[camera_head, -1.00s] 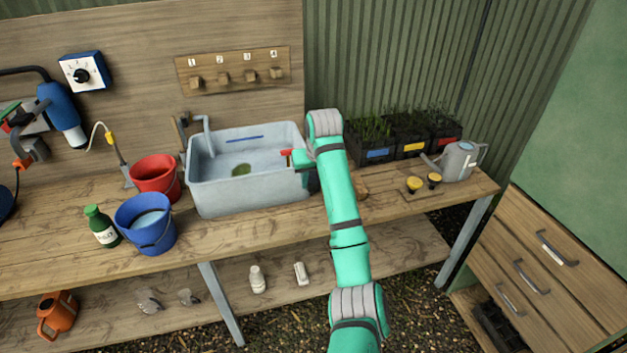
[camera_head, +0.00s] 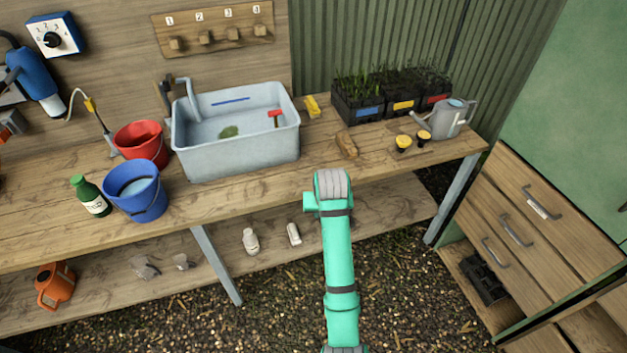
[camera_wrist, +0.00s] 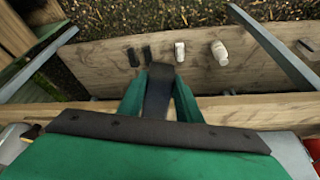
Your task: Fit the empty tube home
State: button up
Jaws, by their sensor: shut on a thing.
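In the wrist view my gripper (camera_wrist: 159,98) has its two green fingers closed on a dark grey tapered piece, which looks like the empty tube (camera_wrist: 158,90). I cannot see into it. The bench edge and the lower shelf lie beyond it. In the head view my arm reaches up in front of the bench, and the fingers and the held piece are hidden. Black trays of seedlings with blue (camera_head: 361,107), yellow (camera_head: 402,100) and red labels stand at the back right of the bench. I cannot tell which place matches the tube.
A grey basin (camera_head: 237,155) and red (camera_head: 140,147) and blue (camera_head: 137,193) buckets stand left on the bench (camera_head: 385,170). A brown block (camera_head: 346,144), two yellow-topped items and a watering can (camera_head: 453,119) sit right. A drawer cabinet (camera_head: 540,230) stands at far right. The shelf holds white containers (camera_head: 251,241).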

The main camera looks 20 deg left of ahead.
jog(key=s+d+f+m, duration=0.1)
jog(key=s+d+f, duration=0.3)
jog(key=f, duration=0.3)
jog(key=s+d+f+m+h, duration=0.1)
jog(key=s+d+f, duration=0.3)
jog(key=f, duration=0.3)
jog(key=s+d+f+m, duration=0.1)
jog(key=s+d+f, duration=0.3)
jog(key=s+f, duration=0.2)
jog(key=shift+s+d+f+m, duration=0.25)
jog(key=shift+f+m, duration=0.05)
jog(key=shift+f, duration=0.3)
jog(key=shift+w+a, duration=0.1)
